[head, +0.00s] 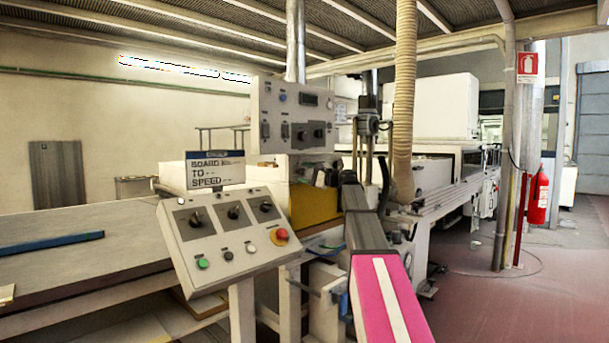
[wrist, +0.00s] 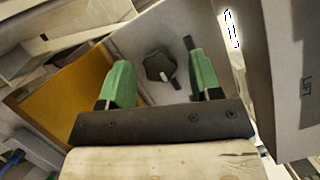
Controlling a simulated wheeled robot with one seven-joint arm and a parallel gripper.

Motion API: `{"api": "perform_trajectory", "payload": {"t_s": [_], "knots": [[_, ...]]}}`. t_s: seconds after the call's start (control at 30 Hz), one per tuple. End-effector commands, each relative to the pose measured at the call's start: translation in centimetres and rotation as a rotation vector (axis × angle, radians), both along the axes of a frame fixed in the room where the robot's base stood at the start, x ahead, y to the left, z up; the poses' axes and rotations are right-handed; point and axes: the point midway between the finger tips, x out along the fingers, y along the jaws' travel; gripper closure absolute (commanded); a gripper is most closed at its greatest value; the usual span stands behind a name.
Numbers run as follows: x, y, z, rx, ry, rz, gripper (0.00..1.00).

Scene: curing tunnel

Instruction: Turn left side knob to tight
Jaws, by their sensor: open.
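A dark star-shaped knob (wrist: 157,66) with a pale mark low on its face sits on a light grey panel (wrist: 130,40) in the wrist view. My gripper (wrist: 156,55) is open, with one green finger on each side of the knob in the picture. Clear gaps show between the knob and both fingers, and nothing is held. How far the fingertips are from the panel is hard to tell. In the head view my arm reaches towards the machine beside the yellow panel (head: 314,204); the star knob and the fingers cannot be made out there.
A sloped control console (head: 222,238) with knobs and a red button stands left of my arm. An upright switch panel (head: 293,115) rises behind it. A ribbed hose (head: 404,100) hangs near my arm. The yellow panel also shows left of my gripper in the wrist view (wrist: 62,98).

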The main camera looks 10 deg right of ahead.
Motion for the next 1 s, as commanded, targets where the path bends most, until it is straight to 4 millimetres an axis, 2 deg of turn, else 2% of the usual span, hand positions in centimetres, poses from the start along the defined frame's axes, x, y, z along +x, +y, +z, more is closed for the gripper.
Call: {"api": "perform_trajectory", "payload": {"t_s": [0.4, 0.53, 0.7, 1.0], "knots": [[-4.0, -6.1, -1.0, 0.0, 0.0, -0.003, 0.42], [-4.9, -7.5, -1.2, 0.0, 0.001, -0.002, 0.42], [-5.5, -8.5, -1.3, 0.001, 0.001, -0.001, 0.42], [-5.5, -8.6, -1.3, 0.0, 0.0, 0.0, 0.42]]}}
